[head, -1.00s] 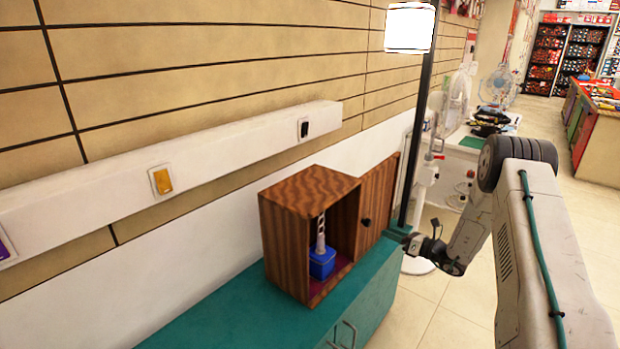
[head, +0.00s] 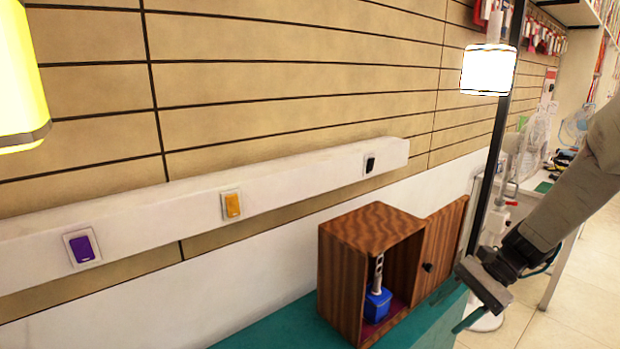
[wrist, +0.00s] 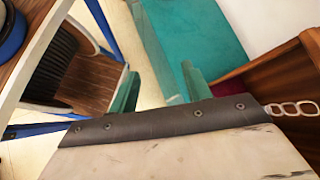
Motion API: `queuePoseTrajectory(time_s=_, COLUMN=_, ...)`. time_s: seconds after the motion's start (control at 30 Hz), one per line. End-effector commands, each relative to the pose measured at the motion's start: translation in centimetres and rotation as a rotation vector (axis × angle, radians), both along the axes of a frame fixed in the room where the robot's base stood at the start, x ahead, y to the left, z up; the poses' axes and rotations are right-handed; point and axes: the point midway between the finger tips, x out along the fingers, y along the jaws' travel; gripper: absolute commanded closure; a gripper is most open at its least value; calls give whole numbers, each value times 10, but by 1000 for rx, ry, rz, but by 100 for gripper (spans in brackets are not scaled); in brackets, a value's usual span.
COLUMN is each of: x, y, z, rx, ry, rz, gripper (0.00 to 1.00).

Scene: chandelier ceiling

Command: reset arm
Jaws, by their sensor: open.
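My gripper (head: 457,305) is at the right in the head view, in front of the open door of the wooden box. Its two green fingers are apart with nothing between them; the wrist view shows them too (wrist: 160,92). The wooden box (head: 345,280) stands on a teal counter (head: 275,335), with its door (head: 440,245) swung open to the right. Inside the box sits a blue container (head: 377,305) with a grey, chain-like upright piece (head: 377,272). In the wrist view the chain-like piece (wrist: 290,109) shows at the right edge, beside the box wall (wrist: 270,70).
A white wall ledge carries a purple switch (head: 82,247), an orange switch (head: 232,205) and a black switch (head: 370,163). A lit lamp (head: 488,70) on a dark pole stands behind the door. A yellow lamp (head: 20,80) is at upper left. Floor is open at right.

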Motion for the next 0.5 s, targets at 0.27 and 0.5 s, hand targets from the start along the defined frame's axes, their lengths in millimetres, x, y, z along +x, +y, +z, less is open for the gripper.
queuePoseTrajectory(time_s=0.27, x=-90, y=12, z=61, rx=-262, ry=-204, rz=414, gripper=51)
queuePoseTrajectory(time_s=0.5, x=-155, y=9, z=96, rx=-479, ry=-367, rz=699, gripper=51)
